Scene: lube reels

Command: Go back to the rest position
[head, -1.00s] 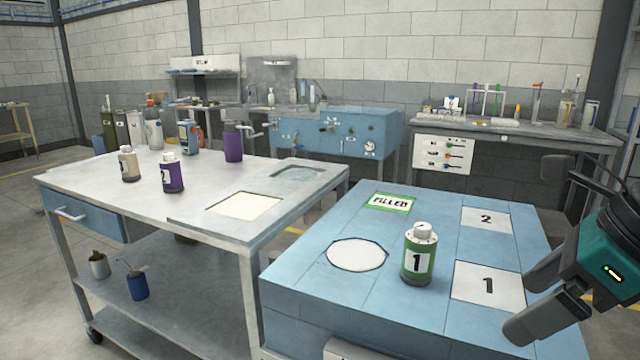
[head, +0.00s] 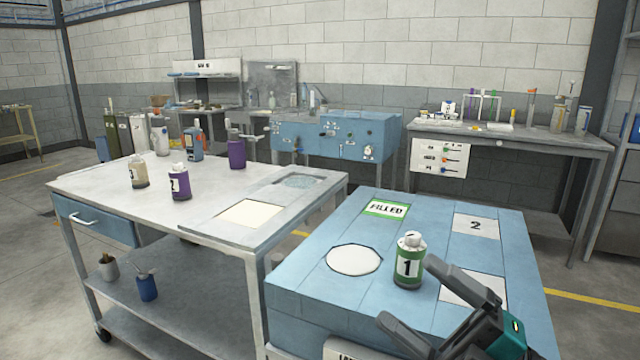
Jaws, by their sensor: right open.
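My right gripper (head: 408,291) is in the lower right of the head view, over the front of the blue bench. Its two dark fingers are spread, with nothing held between them. A green bottle labelled 1 (head: 409,264) stands upright on the bench just beyond the fingertips; the upper fingertip appears close to its right side. Whether it touches the bottle cannot be told. The gripper partly covers a white square (head: 465,287) right of the bottle. My left gripper is not in view.
The blue bench top (head: 330,295) also has a white circle (head: 354,259), a FILLED label (head: 386,208) and a square marked 2 (head: 475,226). A grey cart (head: 110,188) at left holds a purple bottle (head: 180,184), a cream bottle (head: 139,172) and other containers.

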